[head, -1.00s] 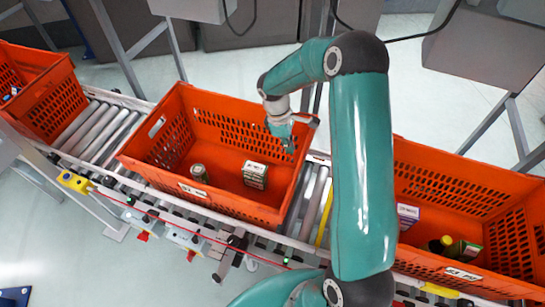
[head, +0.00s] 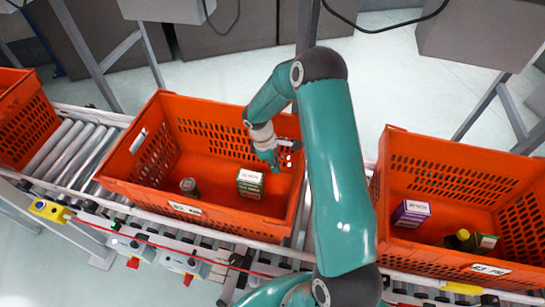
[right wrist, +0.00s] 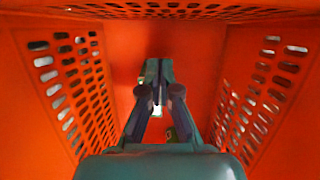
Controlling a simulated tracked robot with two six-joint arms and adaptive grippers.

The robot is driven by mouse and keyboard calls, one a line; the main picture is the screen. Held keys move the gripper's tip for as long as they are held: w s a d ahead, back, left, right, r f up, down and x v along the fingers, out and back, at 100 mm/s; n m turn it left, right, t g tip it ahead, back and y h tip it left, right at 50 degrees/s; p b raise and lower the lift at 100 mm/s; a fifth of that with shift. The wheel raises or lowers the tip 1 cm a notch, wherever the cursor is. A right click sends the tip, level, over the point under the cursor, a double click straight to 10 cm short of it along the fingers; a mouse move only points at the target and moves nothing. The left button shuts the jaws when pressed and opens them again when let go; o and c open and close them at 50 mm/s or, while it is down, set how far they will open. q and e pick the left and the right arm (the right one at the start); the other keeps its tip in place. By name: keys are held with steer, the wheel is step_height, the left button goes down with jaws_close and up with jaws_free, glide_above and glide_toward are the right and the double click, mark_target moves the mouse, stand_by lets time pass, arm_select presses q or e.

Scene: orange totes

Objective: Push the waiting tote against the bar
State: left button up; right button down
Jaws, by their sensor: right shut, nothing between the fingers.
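The middle orange tote (head: 120,178) sits on the roller conveyor in the head view; I take it as the waiting one. It holds a dark can (head: 188,187) and a white-and-green box (head: 250,184). My right gripper (head: 274,165) is shut and empty. It reaches down into this tote near its right wall, just right of the box; contact with the wall cannot be told. In the right wrist view the shut fingers (right wrist: 160,72) lie between orange perforated walls, with small items partly hidden behind them. The bar cannot be made out; my arm covers the gap right of the tote. My left gripper is out of view.
Another orange tote (head: 440,215) stands to the right with a purple box (head: 411,213) and other items. A third tote (head: 25,120) is at the far left. Bare rollers (head: 75,145) lie between it and the middle tote. Grey frame legs stand behind.

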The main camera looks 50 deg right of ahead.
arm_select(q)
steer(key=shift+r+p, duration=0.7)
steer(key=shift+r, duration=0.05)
arm_select(e)
steer(key=shift+s+d+f, duration=0.35)
steer(key=shift+s+f, duration=0.2)
steer(key=shift+s, duration=0.2)
steer(key=shift+s+d+f, duration=0.35)
steer(key=shift+s+f, duration=0.2)
steer(key=shift+s, duration=0.15)
steer(key=shift+s+d+f, duration=0.35)
steer(key=shift+s+f, duration=0.2)
steer(key=shift+s, duration=0.2)
